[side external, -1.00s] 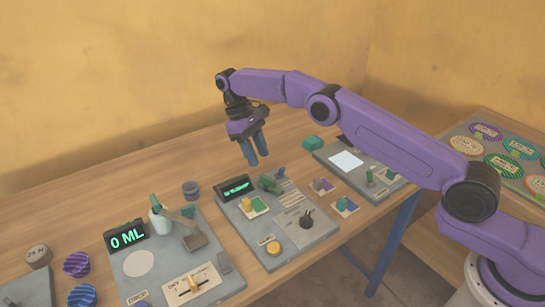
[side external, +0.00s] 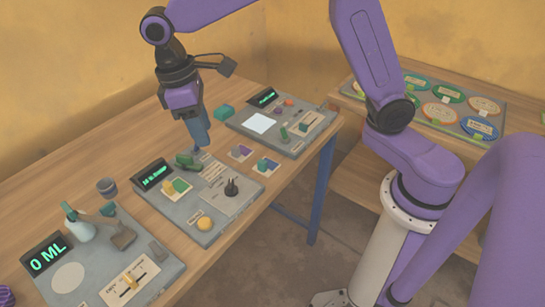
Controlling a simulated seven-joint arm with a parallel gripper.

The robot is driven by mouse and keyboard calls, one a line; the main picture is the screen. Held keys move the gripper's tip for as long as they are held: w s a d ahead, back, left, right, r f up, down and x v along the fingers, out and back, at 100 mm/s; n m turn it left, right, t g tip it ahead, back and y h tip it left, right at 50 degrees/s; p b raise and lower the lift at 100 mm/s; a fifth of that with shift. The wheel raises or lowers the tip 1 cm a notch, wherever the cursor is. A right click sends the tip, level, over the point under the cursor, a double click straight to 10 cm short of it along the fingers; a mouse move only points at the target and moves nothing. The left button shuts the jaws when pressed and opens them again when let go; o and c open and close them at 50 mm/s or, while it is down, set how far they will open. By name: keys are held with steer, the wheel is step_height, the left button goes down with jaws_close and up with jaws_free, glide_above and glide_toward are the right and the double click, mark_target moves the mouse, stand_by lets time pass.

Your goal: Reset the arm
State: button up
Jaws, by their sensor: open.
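My gripper (side external: 198,143) points down over the back of the middle panel (side external: 185,218). Its blue-grey fingers are seen nearly edge-on, open. The fingertips appear just above or beside a green part (side external: 188,160) and a small purple knob (side external: 197,151) at the panel's back edge. I cannot tell whether they touch. The middle panel also carries a lit green display (side external: 152,175), a yellow button (side external: 205,223) and a black knob (side external: 231,187). My purple arm rises from the gripper out of the top of the picture.
The left panel (side external: 70,275) has a "0 ML" display, a white bottle (side external: 78,226) and a slider. The right panel (side external: 285,140) has a white pad. A board of round discs (side external: 440,112) lies at the back right. Bare table lies left.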

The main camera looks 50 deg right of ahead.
steer(key=s+d+n, duration=0.1)
steer(key=s+d, duration=0.4)
steer(key=s, duration=0.3)
steer(key=s+d+f+n+t+y, duration=0.1)
steer(key=s+d, duration=0.3)
steer(key=s, duration=0.4)
steer(key=s+d+f+n, duration=0.1)
steer(key=s+d, duration=0.4)
steer(key=s, duration=0.3)
steer(key=shift+d+f+n+t+y, duration=0.15)
steer(key=shift+d+n+t+y, duration=0.15)
steer(key=shift+n+y, duration=0.1)
steer(key=shift+s, duration=0.1)
